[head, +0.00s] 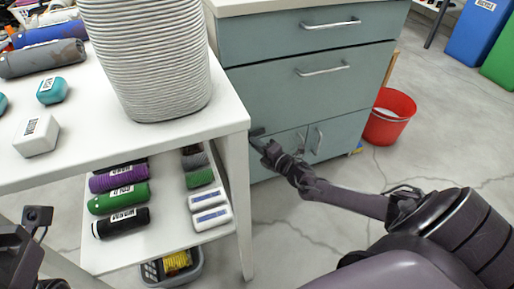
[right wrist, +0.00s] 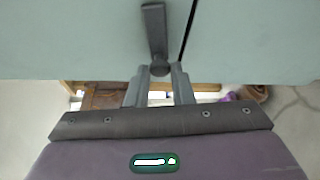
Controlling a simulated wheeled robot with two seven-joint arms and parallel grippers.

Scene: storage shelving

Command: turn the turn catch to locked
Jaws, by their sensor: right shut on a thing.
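The turn catch (right wrist: 154,32) is a dark grey lever on the pale teal cabinet front in the right wrist view. Its bar runs up the picture, roughly alongside the dark gap between the door panels, and its rounded end lies low, between my fingertips. My right gripper (right wrist: 160,72) is shut on that rounded end. In the head view my right gripper (head: 262,142) is at the cabinet doors, near the white table's corner, and hides most of the catch. Dark parts of my left arm show at the lower left; its fingertips are not seen.
The cabinet (head: 290,75) has drawers with bar handles above the doors. The white table (head: 225,110) stands close left of my right gripper, with a ribbed grey bin (head: 150,60) on it. A red bucket (head: 390,118) stands right of the cabinet. The floor at right is mostly open.

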